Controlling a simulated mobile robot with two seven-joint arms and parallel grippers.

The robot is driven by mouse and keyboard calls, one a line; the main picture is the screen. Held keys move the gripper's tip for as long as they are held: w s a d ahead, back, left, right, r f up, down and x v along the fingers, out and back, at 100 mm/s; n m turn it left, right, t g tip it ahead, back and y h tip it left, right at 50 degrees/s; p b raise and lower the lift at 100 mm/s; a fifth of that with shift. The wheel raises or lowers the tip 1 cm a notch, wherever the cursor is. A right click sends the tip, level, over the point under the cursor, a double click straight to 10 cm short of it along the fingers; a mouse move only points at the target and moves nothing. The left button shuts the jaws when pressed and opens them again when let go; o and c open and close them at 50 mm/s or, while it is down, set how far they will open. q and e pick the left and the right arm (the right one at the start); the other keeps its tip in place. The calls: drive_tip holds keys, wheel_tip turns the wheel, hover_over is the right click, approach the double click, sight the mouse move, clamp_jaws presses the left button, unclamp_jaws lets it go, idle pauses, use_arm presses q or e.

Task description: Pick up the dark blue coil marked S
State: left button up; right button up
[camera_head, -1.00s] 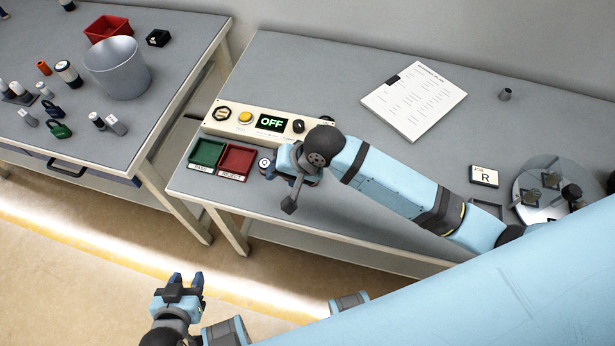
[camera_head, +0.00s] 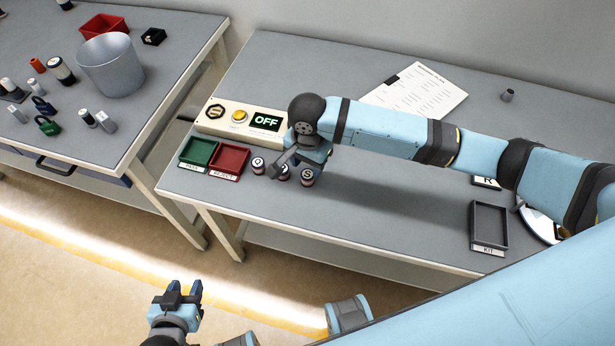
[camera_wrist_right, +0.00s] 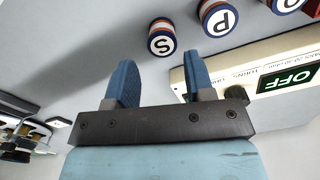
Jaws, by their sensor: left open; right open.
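The coil marked S (camera_head: 307,178) stands upright on the right bench, at the right end of a short row of lettered coils. In the right wrist view the S coil (camera_wrist_right: 162,38) shows its dark-rimmed white top beyond the fingertips, apart from them. My right gripper (camera_wrist_right: 160,80) is open, with nothing between its blue fingers. In the head view it is just behind the S coil, and the wrist partly hides the middle coil (camera_head: 282,174). My left gripper (camera_head: 183,290) is open and empty, low in front of the benches.
A green tray (camera_head: 194,166) and a red tray (camera_head: 243,158) are left of the coils. A control box (camera_head: 212,127) reading OFF stands behind them. An empty kit tray (camera_head: 476,245) is at the right. Bench surface between the coils and kit tray is clear.

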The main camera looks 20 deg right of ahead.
sight(307, 175)
drive_tip(key=shift+a+f, duration=0.15)
drive_tip(key=shift+f, duration=2.9)
drive_tip(key=c, duration=0.7)
drive_tip(key=shift+r, duration=0.1)
